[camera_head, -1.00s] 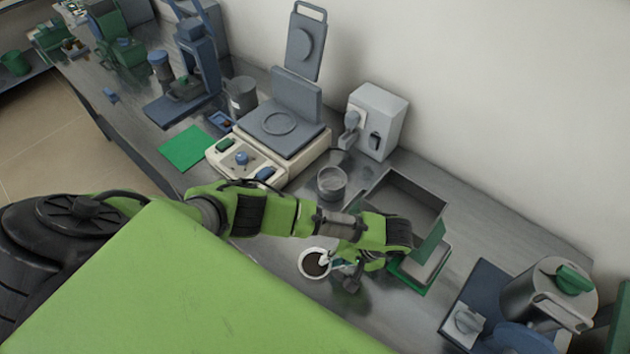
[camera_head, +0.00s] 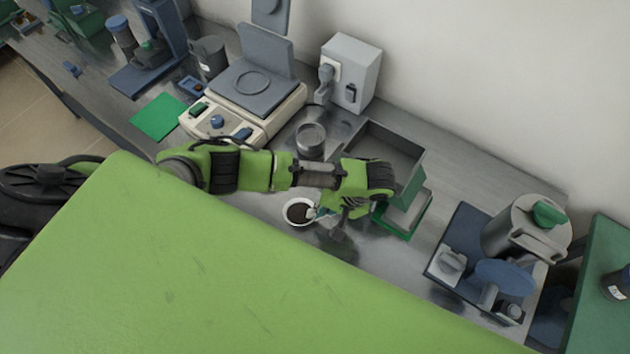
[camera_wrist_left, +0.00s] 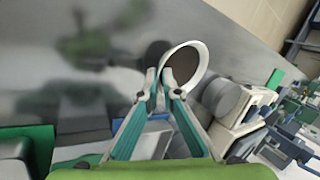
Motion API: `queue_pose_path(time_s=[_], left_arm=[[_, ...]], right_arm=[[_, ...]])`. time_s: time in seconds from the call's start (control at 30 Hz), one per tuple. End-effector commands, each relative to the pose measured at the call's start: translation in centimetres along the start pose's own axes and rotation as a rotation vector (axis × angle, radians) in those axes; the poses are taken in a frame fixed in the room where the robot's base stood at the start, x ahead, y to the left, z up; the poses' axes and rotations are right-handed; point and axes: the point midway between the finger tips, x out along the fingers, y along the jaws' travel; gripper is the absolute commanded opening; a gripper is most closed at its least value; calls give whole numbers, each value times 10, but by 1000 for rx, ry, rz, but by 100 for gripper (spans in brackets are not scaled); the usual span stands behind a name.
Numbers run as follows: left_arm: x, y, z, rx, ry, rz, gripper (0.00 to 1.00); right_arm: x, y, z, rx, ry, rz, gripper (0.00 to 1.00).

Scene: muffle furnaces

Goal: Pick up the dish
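The dish (camera_head: 293,220) is a small white round bowl with a dark brown inside, in the middle of the head view. It also shows beyond the fingertips in the left wrist view (camera_wrist_left: 204,58). My left gripper (camera_head: 314,212) reaches it from the right in the head view. In the left wrist view the two fingers (camera_wrist_left: 159,88) converge on the dish's near rim, and the rim appears pinched between the tips. I cannot tell whether the dish touches the bench. My right gripper is not in view.
A grey beaker (camera_head: 311,139) stands behind my left arm, beside a hotplate-like device (camera_head: 243,113). A grey open box (camera_head: 372,133) and a green-edged tray (camera_head: 409,222) lie right of it. A lidded metal pot (camera_head: 512,232) stands farther right. Clear bench (camera_head: 375,268) lies in front.

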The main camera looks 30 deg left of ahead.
Motion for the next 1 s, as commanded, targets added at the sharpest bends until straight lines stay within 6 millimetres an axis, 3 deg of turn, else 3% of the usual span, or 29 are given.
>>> queue_pose_path(time_s=[0.33,0.43,0.7,1.0], left_arm=[[-31,-44,23,0,2,1,0],[-51,-71,34,1,5,-3,0],[-49,-112,75,2,2,-3,0],[-49,-136,97,0,2,-1,0]], right_arm=[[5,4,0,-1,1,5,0],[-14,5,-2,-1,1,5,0],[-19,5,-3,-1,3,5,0],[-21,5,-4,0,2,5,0]])
